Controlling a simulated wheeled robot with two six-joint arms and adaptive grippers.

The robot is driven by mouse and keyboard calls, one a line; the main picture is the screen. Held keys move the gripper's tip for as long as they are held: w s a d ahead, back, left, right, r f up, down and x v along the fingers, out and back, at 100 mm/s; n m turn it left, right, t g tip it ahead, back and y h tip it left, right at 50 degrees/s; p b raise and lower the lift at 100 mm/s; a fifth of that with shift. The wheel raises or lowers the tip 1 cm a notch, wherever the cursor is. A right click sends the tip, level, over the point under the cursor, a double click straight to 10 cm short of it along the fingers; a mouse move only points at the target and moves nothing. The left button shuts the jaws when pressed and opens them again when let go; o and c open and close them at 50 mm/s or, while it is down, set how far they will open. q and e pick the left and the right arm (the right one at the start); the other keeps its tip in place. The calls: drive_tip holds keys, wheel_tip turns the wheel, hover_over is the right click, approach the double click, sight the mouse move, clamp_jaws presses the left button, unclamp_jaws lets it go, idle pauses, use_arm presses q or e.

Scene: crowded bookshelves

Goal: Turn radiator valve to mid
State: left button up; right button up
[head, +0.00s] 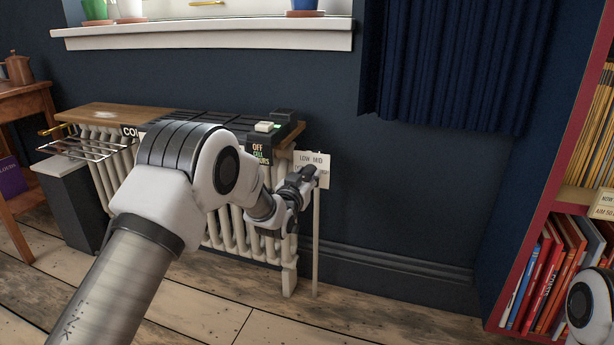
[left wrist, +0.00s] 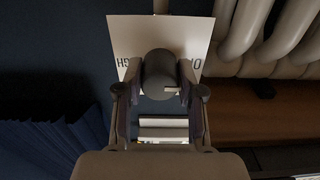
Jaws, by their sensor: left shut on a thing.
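The white radiator (head: 232,225) stands against the dark blue wall under the window sill. A small white card (head: 325,164) with "LOW MID" lettering is at its right end. My left gripper (head: 308,177) is in front of this card and hides part of it. In the left wrist view, a dark round valve knob (left wrist: 160,73) with a short light mark sits between the two fingers of my left gripper (left wrist: 161,92), which is shut on it. The card (left wrist: 200,32) shows behind the knob, upside down. My right gripper is not in view.
A blue curtain (head: 455,70) hangs to the right. A red bookshelf (head: 562,165) with books stands at the far right. The floor in front of the radiator is clear.

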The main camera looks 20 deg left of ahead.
use_arm(q)
drive_tip(key=shift+r+m+p, duration=0.15)
drive_tip(key=shift+m+p, duration=1.15)
drive_tip(key=shift+p, duration=0.05)
drive_tip(key=m+p, duration=0.3)
drive_tip(key=shift+m, duration=0.3)
drive_tip(key=m+p, duration=0.2)
drive_tip(key=m, duration=0.1)
drive_tip(key=shift+m, duration=0.3)
drive_tip(key=m+p, duration=0.2)
drive_tip(key=m, duration=0.1)
drive_tip(key=shift+m, duration=0.3)
drive_tip(key=m+p, duration=0.2)
drive_tip(key=m, duration=0.3)
drive_tip(key=m+p, duration=0.1)
drive_tip(key=m, duration=0.4)
drive_tip(key=shift+f, duration=0.2)
drive_tip(key=o, duration=1.1)
